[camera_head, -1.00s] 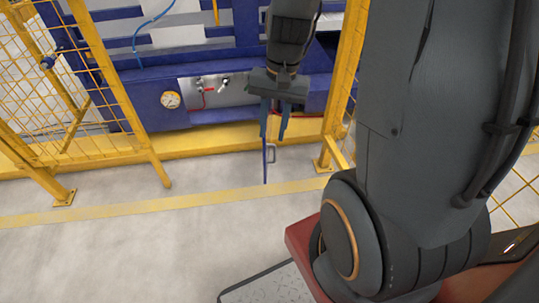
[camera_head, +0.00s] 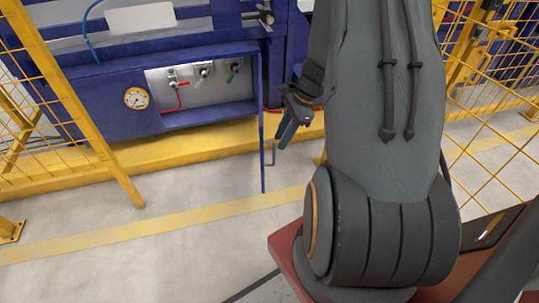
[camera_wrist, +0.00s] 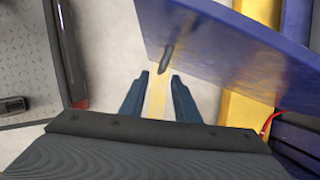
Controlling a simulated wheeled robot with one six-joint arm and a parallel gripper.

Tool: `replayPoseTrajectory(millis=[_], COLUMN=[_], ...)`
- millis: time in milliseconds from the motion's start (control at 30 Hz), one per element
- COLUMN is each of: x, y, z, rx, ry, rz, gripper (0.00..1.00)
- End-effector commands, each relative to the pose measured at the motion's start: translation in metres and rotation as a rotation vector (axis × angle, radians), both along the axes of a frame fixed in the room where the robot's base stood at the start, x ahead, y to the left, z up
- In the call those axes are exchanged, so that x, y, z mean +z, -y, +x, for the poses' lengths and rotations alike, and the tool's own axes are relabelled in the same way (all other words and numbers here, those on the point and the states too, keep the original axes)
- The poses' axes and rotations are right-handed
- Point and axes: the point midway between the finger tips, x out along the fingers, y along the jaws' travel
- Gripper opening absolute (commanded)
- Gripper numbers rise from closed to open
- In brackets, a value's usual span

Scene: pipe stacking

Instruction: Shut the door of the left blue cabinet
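The left blue cabinet (camera_head: 95,105) stands behind the yellow fence frame, with its front open. Its blue door (camera_head: 263,130) is swung out toward me and shows nearly edge-on in the head view. A grey handle (camera_head: 271,153) sticks out from the door's right side. My gripper (camera_head: 283,140) is just right of the door and handle, pointing down. In the wrist view the door (camera_wrist: 240,60) fills the upper right, with the dark handle (camera_wrist: 166,58) ahead of my fingertips. My gripper (camera_wrist: 160,75) is open, with nothing between its fingers.
Inside the cabinet are red, grey and green valves (camera_head: 203,70), and a gauge (camera_head: 136,98) is on its front. A yellow fence post (camera_head: 90,120) stands to the left, and mesh fence (camera_head: 490,130) to the right. The floor (camera_head: 190,205) in front is clear.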

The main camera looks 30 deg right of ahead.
Motion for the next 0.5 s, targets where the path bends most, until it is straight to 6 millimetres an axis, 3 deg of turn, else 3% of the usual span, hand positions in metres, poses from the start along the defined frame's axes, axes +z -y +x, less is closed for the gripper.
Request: replayPoseTrajectory(millis=[500], x=[-0.064], y=[-0.023], z=[0.009], rx=[-0.01], ry=[-0.002], rz=[0.003], gripper=[0.29])
